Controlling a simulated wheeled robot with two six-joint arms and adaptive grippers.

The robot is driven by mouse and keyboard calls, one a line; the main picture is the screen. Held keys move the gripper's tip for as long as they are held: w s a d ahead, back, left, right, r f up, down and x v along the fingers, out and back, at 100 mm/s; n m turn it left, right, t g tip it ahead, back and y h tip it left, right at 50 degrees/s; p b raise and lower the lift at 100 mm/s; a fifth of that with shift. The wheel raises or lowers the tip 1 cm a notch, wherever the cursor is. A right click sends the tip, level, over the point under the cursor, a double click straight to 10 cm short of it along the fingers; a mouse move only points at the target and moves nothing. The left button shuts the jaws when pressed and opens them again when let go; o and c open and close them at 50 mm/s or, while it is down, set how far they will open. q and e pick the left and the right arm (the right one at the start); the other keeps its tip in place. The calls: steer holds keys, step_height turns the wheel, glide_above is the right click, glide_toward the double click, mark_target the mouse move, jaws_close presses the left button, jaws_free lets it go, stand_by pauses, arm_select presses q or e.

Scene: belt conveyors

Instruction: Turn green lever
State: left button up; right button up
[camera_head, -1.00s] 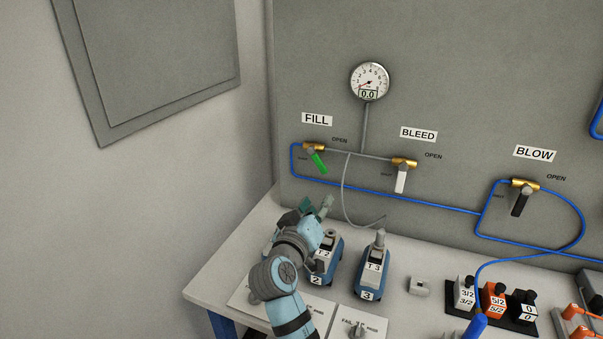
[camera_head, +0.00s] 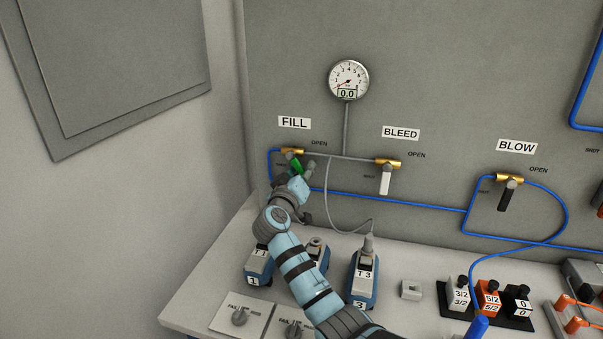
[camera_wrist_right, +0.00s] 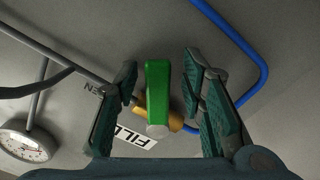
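The green lever (camera_head: 296,166) sits on the brass FILL valve (camera_head: 291,151) on the grey panel. In the head view it is partly hidden by my right gripper (camera_head: 299,170), which is up at the valve. In the right wrist view the green lever (camera_wrist_right: 158,90) stands between the two teal fingers of my right gripper (camera_wrist_right: 160,78). The fingers are spread, with a gap on each side of the lever. The brass valve body (camera_wrist_right: 174,121) shows behind the lever. My left gripper is not in view.
A gauge (camera_head: 348,80) reading 0.0 is above. The BLEED valve's white lever (camera_head: 385,180) and the BLOW valve's black lever (camera_head: 507,195) are to the right. Blue tubing (camera_head: 400,202) runs along the panel. Numbered blue devices (camera_head: 364,281) stand on the bench below.

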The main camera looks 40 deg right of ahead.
mark_target(313, 158)
steer(key=shift+s+r, duration=0.1)
steer(key=shift+s, duration=0.05)
steer(key=shift+c, duration=0.8)
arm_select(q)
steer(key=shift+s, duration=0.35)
arm_select(e)
jaws_close()
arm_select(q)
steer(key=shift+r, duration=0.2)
arm_select(e)
steer(key=n+p, duration=0.2)
steer(key=s+r+n+p, duration=0.1)
steer(key=p, duration=0.1)
steer(key=shift+d+r+n, duration=0.2)
steer(key=shift+d+n, duration=0.2)
arm_select(q)
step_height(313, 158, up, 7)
steer(key=p, duration=0.3)
arm_select(e)
steer(key=shift+s+d+r+n, duration=0.15)
steer(key=shift+r+n, duration=0.1)
steer(key=shift+n, duration=0.55)
steer(key=shift+s+d+r+n, duration=0.1)
steer(key=shift+r+n, duration=0.1)
steer(key=shift+n, duration=0.6)
